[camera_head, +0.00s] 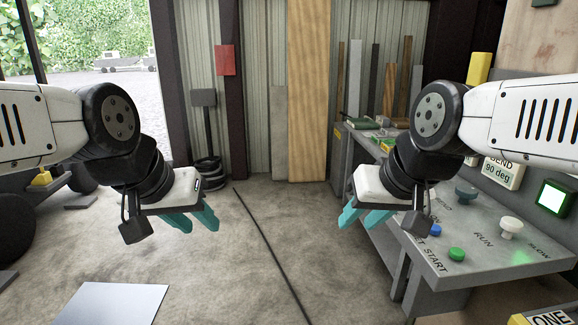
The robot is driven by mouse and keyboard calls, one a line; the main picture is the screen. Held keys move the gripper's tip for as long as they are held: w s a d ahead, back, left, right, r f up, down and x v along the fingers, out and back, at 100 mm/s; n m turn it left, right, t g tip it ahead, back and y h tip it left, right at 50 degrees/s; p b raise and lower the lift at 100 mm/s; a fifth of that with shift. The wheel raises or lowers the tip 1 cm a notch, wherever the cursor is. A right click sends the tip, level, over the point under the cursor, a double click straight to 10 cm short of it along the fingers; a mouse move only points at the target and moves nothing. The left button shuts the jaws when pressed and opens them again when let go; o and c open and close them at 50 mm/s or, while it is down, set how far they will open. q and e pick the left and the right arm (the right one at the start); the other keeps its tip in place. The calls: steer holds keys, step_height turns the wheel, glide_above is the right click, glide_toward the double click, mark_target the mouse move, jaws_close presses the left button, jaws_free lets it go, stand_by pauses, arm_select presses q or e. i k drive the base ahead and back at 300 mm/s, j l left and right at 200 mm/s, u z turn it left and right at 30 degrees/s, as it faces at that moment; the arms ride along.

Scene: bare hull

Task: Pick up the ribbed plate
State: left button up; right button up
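I cannot make out a plate with ribs in this view. A flat, smooth-looking pale grey plate (112,304) shows at the bottom left, cut off by the lower edge; no ribs show on it. My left gripper (195,222) hangs above the floor at centre left, with its teal fingers apart and nothing between them. My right gripper (360,219) hangs right of centre, beside the grey machine bench, with its teal fingers apart and empty.
A grey control bench (470,262) with a green button (456,254), a white knob (510,227) and lettering fills the right. A green-lit screen (552,197) stands at its edge. Boards lean at the back wall. Concrete floor (240,270) between my arms is open, crossed by a dark line.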

mark_target(384, 132)
steer(key=i+j, duration=0.15)
steer(key=i, duration=0.5)
steer(key=i+j+u, duration=0.1)
steer(key=i, duration=0.6)
steer(key=i+j, duration=0.2)
steer(key=i, duration=0.45)
steer(key=i+z, duration=0.2)
steer(key=i, duration=0.35)
steer(key=i+z, duration=0.2)
steer(key=i, duration=0.3)
steer(key=i+j+z, duration=0.25)
steer(key=i, duration=0.3)
steer(key=i+j+z, duration=0.2)
steer(key=i, duration=0.3)
steer(key=i+z, duration=0.5)
steer(key=i, duration=0.95)
